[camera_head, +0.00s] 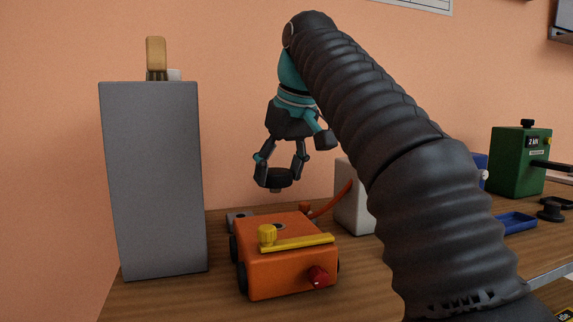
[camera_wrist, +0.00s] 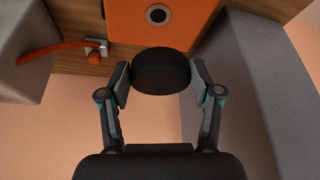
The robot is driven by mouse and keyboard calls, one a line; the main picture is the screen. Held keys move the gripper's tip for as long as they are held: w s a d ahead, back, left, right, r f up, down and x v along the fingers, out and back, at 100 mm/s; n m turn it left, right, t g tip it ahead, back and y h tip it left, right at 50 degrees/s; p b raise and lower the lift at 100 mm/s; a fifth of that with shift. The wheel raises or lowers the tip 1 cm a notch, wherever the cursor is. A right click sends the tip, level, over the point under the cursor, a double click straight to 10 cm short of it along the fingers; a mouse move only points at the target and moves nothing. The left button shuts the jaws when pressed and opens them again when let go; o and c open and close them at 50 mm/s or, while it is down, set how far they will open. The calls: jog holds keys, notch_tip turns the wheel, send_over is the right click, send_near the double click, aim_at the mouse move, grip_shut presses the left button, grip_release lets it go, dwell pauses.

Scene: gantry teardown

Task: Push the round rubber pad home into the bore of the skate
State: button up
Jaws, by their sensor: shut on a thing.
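The round rubber pad (camera_wrist: 160,73) is a black disc, held between the two fingers of my gripper (camera_wrist: 160,80) in the wrist view. In the head view my gripper (camera_head: 276,178) points down, shut on the pad (camera_head: 279,180), with a short stub below it. The skate (camera_head: 288,272) is an orange wheeled box on the bench, below the gripper. Its bore shows as a dark round hole (camera_wrist: 157,15) with a pale ring in the wrist view. The pad is above the skate and apart from it.
A tall grey block (camera_head: 153,180) stands left of the skate. A white box (camera_head: 354,200) stands behind right, near an orange hose (camera_head: 333,199).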

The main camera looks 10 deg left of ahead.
jog(key=shift+w, duration=0.1)
jog(key=shift+r, duration=0.1)
jog(key=shift+d+f, duration=0.1)
jog(key=shift+f, duration=0.15)
jog(key=b, duration=0.5)
send_over(281, 230)
jog(key=shift+w+f, duration=0.1)
jog(key=shift+f, duration=2.5)
jog(key=shift+f+b, duration=0.85)
jog(key=shift+f, duration=0.7)
jog(key=o, duration=1.5)
